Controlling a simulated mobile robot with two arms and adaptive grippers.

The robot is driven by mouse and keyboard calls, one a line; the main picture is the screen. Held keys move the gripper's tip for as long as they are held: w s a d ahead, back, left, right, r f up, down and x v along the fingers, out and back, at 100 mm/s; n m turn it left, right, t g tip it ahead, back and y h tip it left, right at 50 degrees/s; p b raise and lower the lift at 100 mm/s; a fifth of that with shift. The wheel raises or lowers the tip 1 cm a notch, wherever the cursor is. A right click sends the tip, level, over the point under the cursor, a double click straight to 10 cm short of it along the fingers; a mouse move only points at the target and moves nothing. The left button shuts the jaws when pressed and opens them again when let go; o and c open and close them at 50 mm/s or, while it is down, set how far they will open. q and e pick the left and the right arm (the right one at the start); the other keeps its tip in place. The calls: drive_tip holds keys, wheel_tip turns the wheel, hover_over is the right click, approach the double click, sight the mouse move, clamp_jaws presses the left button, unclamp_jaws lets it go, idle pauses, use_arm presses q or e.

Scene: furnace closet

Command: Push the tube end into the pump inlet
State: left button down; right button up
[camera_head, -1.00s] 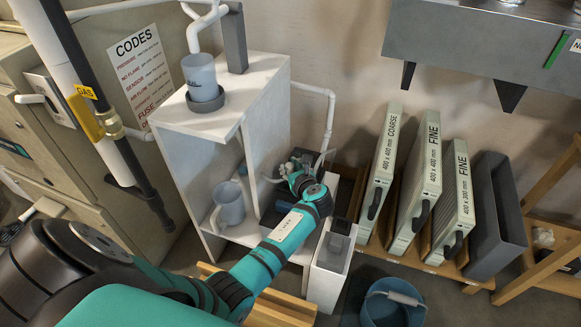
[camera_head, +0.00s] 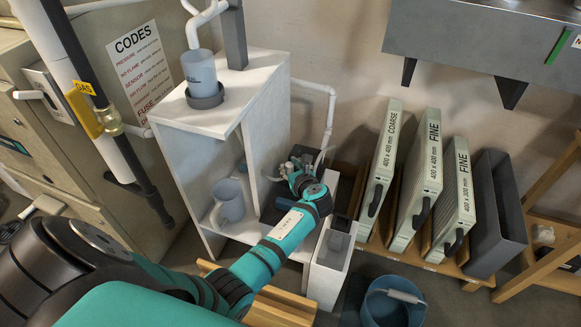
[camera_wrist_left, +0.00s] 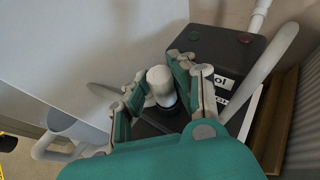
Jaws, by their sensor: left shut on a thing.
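My left gripper (camera_head: 300,168) reaches down beside the white shelf unit. In the left wrist view its fingers (camera_wrist_left: 162,92) are closed around a pale, round-ended piece, which looks like the tube end (camera_wrist_left: 160,80). A dark ring shows just below that piece. The pump (camera_wrist_left: 215,58) is a dark box with a red and a green button and a partly covered label, just beyond the fingers. A pale grey length of tube (camera_wrist_left: 272,70) rises at the right of the gripper. The fingers hide the inlet, so I cannot tell whether the tube end is in it. My right gripper is out of view.
The white shelf unit (camera_head: 208,125) stands close on the left, with a cup (camera_head: 200,70) on top and a mug (camera_head: 229,203) inside. A narrow white bin (camera_head: 327,272) stands in front. Filter panels (camera_head: 418,185) lean at the right, and a blue bucket (camera_head: 392,308) is at the front.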

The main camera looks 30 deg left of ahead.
use_arm(q)
drive_tip(key=shift+f, duration=0.15)
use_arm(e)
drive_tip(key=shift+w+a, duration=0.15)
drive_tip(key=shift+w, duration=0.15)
use_arm(q)
drive_tip(key=c, duration=1)
unclamp_jaws()
